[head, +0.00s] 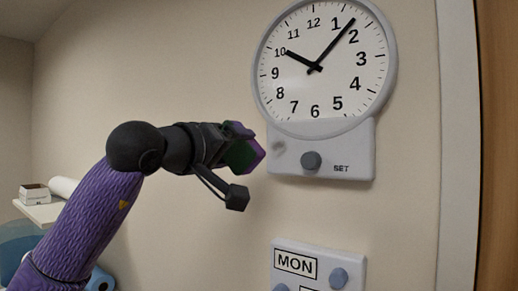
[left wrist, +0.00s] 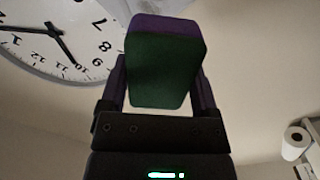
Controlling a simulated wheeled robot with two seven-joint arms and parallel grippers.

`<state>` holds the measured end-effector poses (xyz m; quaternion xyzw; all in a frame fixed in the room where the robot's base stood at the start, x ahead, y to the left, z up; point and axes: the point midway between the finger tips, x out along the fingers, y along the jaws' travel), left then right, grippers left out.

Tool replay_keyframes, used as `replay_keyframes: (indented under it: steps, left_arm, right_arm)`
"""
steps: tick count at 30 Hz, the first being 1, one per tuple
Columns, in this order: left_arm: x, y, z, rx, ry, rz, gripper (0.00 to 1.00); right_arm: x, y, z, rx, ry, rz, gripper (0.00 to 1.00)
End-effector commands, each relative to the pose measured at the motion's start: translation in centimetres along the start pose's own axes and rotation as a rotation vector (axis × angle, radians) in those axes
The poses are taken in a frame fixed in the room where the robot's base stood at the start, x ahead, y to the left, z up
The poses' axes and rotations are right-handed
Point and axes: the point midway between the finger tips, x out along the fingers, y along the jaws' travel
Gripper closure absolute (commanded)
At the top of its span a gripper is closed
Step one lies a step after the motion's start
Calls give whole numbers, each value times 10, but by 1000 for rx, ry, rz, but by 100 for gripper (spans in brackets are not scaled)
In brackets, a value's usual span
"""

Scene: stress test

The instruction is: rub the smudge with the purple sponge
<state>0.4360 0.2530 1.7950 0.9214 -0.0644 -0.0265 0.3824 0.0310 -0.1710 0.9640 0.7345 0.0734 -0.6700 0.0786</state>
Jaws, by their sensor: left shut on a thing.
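The purple sponge (head: 256,158) has a green face and is held in my left gripper (head: 238,148). In the left wrist view the sponge (left wrist: 165,62) sits between the two fingers, its green face towards the camera and its purple side at the top. A faint grey smudge (head: 278,147) shows on the white lower panel (head: 345,145) of the wall clock, left of the grey knob. The sponge is just left of the panel edge and appears apart from the smudge. The smudge is hidden or out of frame in the left wrist view. My right gripper is out of view.
The round clock face (head: 320,95) is above the panel, with a grey knob (head: 311,160) beside "SET". A "MON" panel (head: 318,268) with knobs is below. A door frame (head: 458,150) stands right. A shelf (head: 42,212) with a box is at far left.

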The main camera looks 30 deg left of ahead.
Motion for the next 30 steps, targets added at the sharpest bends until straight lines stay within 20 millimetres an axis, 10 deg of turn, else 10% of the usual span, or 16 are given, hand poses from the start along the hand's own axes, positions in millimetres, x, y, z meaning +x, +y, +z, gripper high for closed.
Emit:
replay_keyframes:
  steps: [15, 30]
  left_arm:
    - [61, 2, -1, -1, -4, -2, 68]
    - [68, 0, 2, 0, -4, -1, 68]
  right_arm:
    - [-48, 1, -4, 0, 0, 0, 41]
    - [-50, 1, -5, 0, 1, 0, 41]
